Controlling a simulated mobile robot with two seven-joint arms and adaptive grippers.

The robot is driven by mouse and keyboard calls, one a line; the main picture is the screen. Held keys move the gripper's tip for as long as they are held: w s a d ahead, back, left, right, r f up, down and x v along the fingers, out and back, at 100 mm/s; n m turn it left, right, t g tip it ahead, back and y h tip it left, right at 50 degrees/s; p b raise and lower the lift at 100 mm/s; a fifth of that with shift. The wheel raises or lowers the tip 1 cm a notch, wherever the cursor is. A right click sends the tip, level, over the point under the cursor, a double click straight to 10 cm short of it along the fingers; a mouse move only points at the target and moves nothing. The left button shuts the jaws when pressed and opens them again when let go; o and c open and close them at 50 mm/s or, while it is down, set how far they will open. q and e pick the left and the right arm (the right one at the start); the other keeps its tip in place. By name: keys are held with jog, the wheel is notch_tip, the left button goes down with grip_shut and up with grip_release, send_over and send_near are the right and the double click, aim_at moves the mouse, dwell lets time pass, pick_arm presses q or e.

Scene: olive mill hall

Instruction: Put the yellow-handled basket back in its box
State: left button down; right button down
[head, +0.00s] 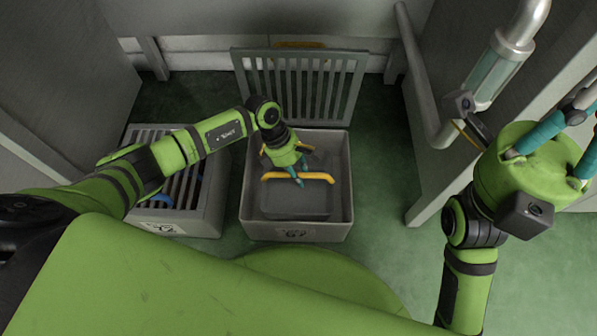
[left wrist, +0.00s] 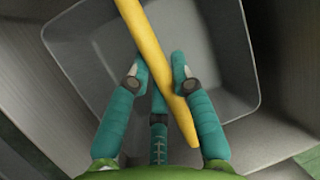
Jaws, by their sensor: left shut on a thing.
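The grey basket (head: 295,205) shows within the opening of an open grey box (head: 346,200) in the middle of the head view. I cannot tell whether it rests on the box's floor. Its yellow handle (head: 318,176) crosses above it. My left gripper (head: 298,178) reaches down from above and is shut on this handle. In the left wrist view the handle (left wrist: 150,35) runs between the teal fingers, with the basket (left wrist: 215,60) below. My right gripper (head: 583,125) is raised at the right, away from the box; its fingertips are unclear near the picture's edge.
A slatted grey lid (head: 300,85) stands upright behind the box. A second grey box (head: 200,222) with a slatted top stands to the left, with something blue inside. A pale panel and a pipe (head: 425,85) stand at the right. Green floor (head: 385,165) is clear right of the box.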

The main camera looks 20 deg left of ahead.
pick_arm(q)
jog(key=c, duration=1)
grip_release()
jog(key=shift+o, duration=0.4)
jog(key=shift+s+f, duration=0.1)
jog(key=shift+f, duration=0.05)
jog(key=o, duration=0.6)
jog(key=shift+c, duration=0.2)
jog(key=shift+r, duration=0.2)
notch_tip(320, 180, up, 10)
jog(key=p, duration=0.8)
jog(key=shift+p, duration=0.4)
jog(key=shift+f, duration=0.15)
